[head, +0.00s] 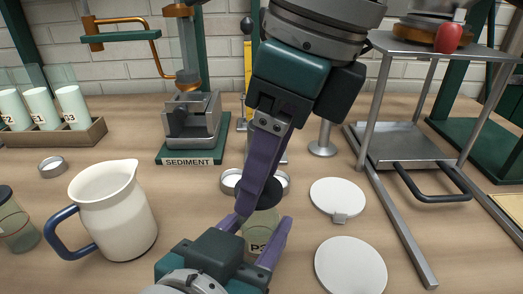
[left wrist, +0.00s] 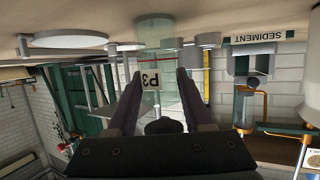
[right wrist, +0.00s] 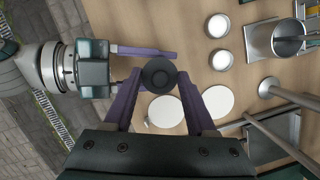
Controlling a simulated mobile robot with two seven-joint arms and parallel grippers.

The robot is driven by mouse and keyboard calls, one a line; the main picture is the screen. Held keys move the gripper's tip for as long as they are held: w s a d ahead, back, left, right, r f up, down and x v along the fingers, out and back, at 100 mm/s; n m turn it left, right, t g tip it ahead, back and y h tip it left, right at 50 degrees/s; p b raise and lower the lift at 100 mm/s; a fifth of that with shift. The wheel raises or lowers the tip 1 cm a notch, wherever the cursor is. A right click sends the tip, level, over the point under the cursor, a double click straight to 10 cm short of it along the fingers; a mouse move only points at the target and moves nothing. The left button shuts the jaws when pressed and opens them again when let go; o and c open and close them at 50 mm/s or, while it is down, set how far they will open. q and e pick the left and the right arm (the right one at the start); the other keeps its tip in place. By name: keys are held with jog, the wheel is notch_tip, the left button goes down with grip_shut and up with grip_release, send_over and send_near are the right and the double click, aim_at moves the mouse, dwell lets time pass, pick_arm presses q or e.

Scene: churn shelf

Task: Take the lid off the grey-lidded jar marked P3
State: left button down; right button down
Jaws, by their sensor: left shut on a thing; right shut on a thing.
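The clear greenish jar marked P3 (head: 258,240) stands near the front middle of the bench. Its tag also shows upside down in the left wrist view (left wrist: 151,82). My left gripper (head: 262,226) is shut on the jar's body, one finger on each side. The dark grey lid (head: 266,190) is at the jar's mouth, and shows as a round disc in the right wrist view (right wrist: 158,73). My right gripper (right wrist: 160,80) comes from above and is shut on the lid. I cannot tell whether there is a gap between lid and jar.
A cream jug (head: 115,212) with a blue handle stands left of the jar. Two white discs (head: 350,266) lie to the right. Behind are metal rings and the SEDIMENT stand (head: 190,152). A metal rack (head: 410,150) stands at the right, a cup crate (head: 55,138) at the left.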

notch_tip(320, 180, up, 3)
jog(key=shift+f, duration=0.1)
pick_arm(q)
jog(key=shift+c, duration=1.2)
grip_release()
